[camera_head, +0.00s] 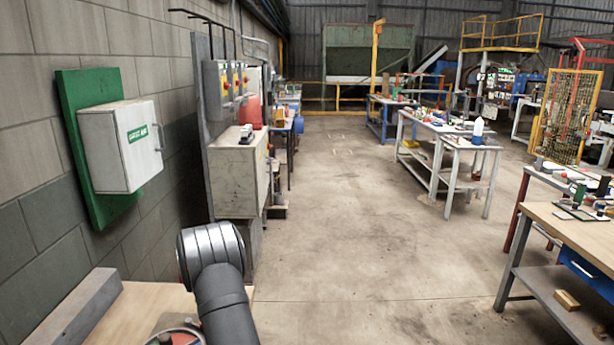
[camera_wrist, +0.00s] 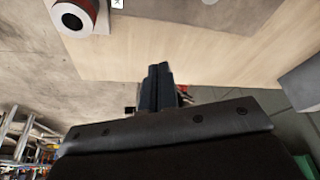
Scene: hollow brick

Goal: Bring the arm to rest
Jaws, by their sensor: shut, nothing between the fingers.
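My gripper (camera_wrist: 158,72) shows in the wrist view with its two dark fingers together and nothing between them. It is over or near a pale wooden table top (camera_wrist: 215,50); the height above it is hard to judge. In the head view my dark arm rises at the bottom, in front of the table (camera_head: 135,305), and my gripper is not visible there.
A long grey block (camera_head: 82,305) lies on the table's left side; a grey block (camera_wrist: 302,85) also shows at the wrist view's right. A round rimmed item (camera_head: 178,335) with red and green parts is cut off below. A red-rimmed round object (camera_wrist: 75,17) is at upper left.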

